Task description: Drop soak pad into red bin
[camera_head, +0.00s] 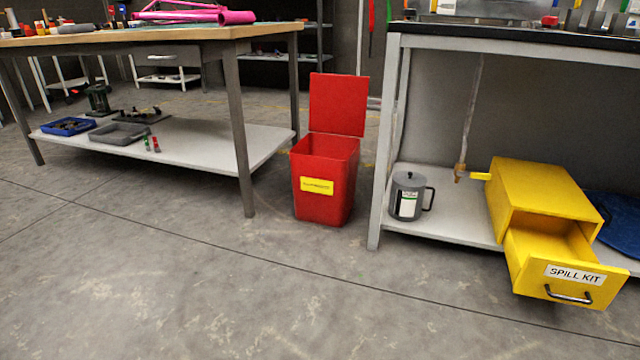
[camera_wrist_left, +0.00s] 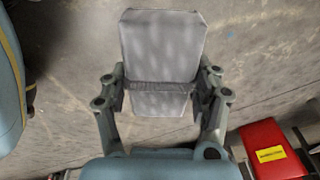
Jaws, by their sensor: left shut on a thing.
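The red bin (camera_head: 324,190) stands on the floor between two tables in the head view, its lid raised upright and its top open. A yellow label is on its front. In the left wrist view, my left gripper (camera_wrist_left: 163,88) is shut on the grey soak pad (camera_wrist_left: 160,48), which hangs between its fingers over bare floor. A red shape with a yellow label, apparently the bin (camera_wrist_left: 268,139), shows at the lower right of that view, apart from the pad. Neither gripper shows in the head view.
A yellow spill kit box (camera_head: 545,195) with its drawer (camera_head: 570,270) pulled out sits on the right table's lower shelf. A grey can (camera_head: 407,196) is beside it. The left table's leg (camera_head: 238,140) is left of the bin. The floor (camera_head: 230,290) in front is clear.

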